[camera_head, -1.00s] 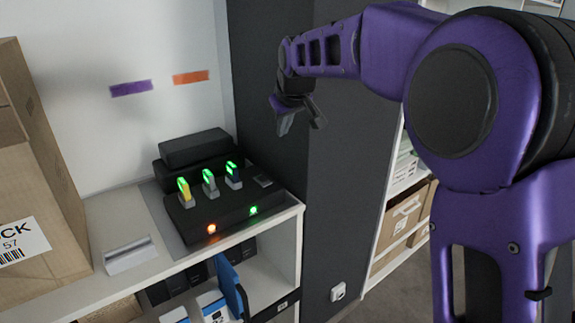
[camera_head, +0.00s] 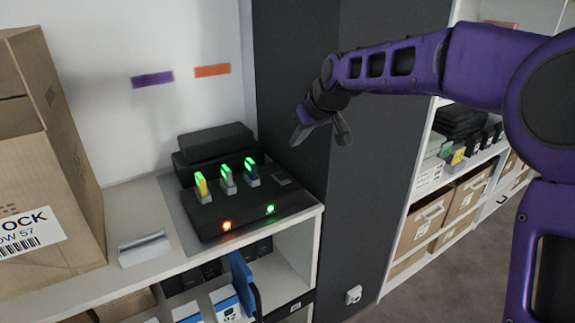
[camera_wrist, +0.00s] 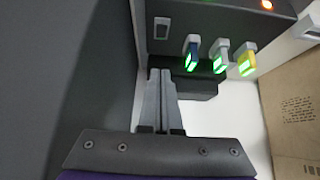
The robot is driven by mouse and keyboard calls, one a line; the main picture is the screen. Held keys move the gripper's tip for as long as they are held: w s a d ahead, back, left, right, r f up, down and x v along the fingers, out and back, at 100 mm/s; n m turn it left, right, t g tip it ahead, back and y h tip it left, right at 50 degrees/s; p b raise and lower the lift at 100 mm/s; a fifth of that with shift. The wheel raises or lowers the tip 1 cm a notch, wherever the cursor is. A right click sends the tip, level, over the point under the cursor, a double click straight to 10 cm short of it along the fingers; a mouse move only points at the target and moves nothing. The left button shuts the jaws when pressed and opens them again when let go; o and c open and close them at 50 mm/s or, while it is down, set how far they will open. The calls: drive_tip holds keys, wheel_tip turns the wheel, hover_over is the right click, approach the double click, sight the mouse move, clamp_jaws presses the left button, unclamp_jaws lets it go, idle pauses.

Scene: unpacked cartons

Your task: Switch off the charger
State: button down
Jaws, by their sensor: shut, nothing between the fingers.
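The charger (camera_head: 247,210) is a black box on the white shelf top in the head view. Three slim devices with green lights stand in its slots: yellow (camera_head: 201,186), grey (camera_head: 226,179) and dark blue (camera_head: 252,172). Its front edge has an orange light (camera_head: 226,225) and a green light (camera_head: 270,209). A small rectangular switch (camera_wrist: 161,27) sits at one end of its top in the wrist view. My gripper (camera_wrist: 160,74) is shut and empty, with its fingertips near that end of the charger, apart from the switch. In the head view it hangs above and right of the charger.
A cardboard carton (camera_head: 45,200) stands left on the shelf top, with a small white holder (camera_head: 145,248) beside the charger. A dark wall panel (camera_head: 325,75) rises right of the charger. Shelves with boxes (camera_head: 422,222) are farther right.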

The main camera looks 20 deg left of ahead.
hover_over(283, 177)
drive_tip(key=f, duration=0.8)
drive_tip(key=shift+s+d+f+b, duration=0.25)
drive_tip(key=shift+s+d+b, duration=0.05)
drive_tip(key=shift+s+b, duration=0.1)
drive_tip(key=shift+s+d+f, duration=0.1)
drive_tip(key=shift+f, duration=0.5)
drive_tip(key=shift+s+d+f, duration=0.1)
drive_tip(key=shift+f, duration=0.95)
drive_tip(key=shift+d+f+b, duration=0.2)
drive_tip(key=shift+f+b, duration=0.2)
drive_tip(key=shift+b, duration=0.1)
drive_tip(key=shift+s, duration=0.1)
drive_tip(key=shift+r+p, duration=0.6)
drive_tip(key=shift+r, duration=0.25)
